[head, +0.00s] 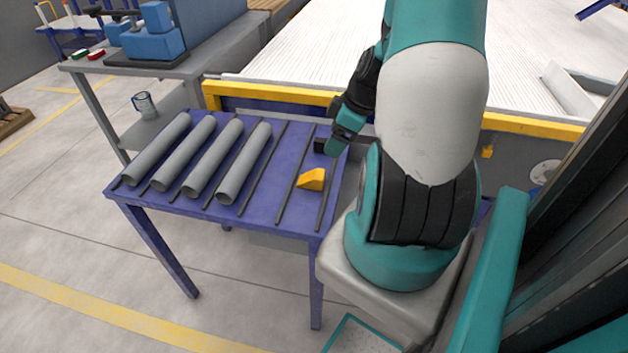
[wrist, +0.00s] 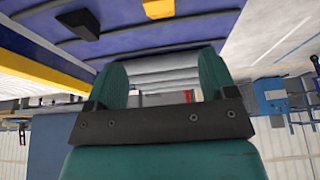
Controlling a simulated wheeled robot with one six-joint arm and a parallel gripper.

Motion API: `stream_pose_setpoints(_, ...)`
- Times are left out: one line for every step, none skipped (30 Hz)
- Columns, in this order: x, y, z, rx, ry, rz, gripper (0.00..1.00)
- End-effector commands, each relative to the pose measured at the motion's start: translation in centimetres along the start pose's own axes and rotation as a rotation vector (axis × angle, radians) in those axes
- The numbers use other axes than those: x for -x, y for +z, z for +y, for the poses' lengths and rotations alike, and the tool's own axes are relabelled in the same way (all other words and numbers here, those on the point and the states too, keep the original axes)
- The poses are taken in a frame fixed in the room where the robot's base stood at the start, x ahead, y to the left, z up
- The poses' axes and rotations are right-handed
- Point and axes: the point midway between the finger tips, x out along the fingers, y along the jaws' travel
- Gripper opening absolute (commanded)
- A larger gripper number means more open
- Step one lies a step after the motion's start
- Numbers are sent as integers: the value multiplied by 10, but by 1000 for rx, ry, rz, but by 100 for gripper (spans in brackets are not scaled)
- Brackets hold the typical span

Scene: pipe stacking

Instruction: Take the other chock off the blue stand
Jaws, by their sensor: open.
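The blue stand (head: 262,207) has two chocks on its right part. The yellow chock (head: 312,179) lies between dark rails, and it also shows at the top edge of the wrist view (wrist: 158,8). A black chock (head: 320,146) sits farther back, partly hidden by my gripper in the head view. It shows on the blue surface at the upper left of the wrist view (wrist: 82,24). My gripper (wrist: 163,72) is open, with nothing between its teal fingers. In the head view my gripper (head: 332,150) is beside the black chock; its fingertips are hard to make out.
Several grey pipes (head: 210,160) lie side by side on the stand's left part. A yellow-edged conveyor (head: 285,93) runs behind the stand.

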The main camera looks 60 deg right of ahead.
Motion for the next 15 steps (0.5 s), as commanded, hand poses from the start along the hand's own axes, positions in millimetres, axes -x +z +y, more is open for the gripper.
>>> stream_pose_setpoints(-14,0,-2,1,-8,-1,78)
stream_pose_setpoints(-21,0,-1,0,-8,-1,78)
stream_pose_setpoints(-30,0,-2,1,-8,-1,78)
stream_pose_setpoints(-37,0,-2,1,-7,-1,78)
stream_pose_setpoints(-43,0,-1,1,-7,-1,78)
stream_pose_setpoints(-51,0,-2,1,-7,-1,78)
stream_pose_setpoints(-57,0,-2,2,-6,-1,78)
stream_pose_setpoints(-62,0,-2,1,-6,-1,78)
stream_pose_setpoints(-67,0,-1,1,-4,-1,78)
stream_pose_setpoints(-71,0,-1,1,-4,-1,78)
stream_pose_setpoints(-73,0,-1,1,-3,0,78)
stream_pose_setpoints(-76,0,-1,1,-2,0,78)
stream_pose_setpoints(-78,0,-1,1,-2,0,78)
stream_pose_setpoints(-79,-1,-1,1,-1,0,78)
stream_pose_setpoints(-81,0,-1,0,-2,0,78)
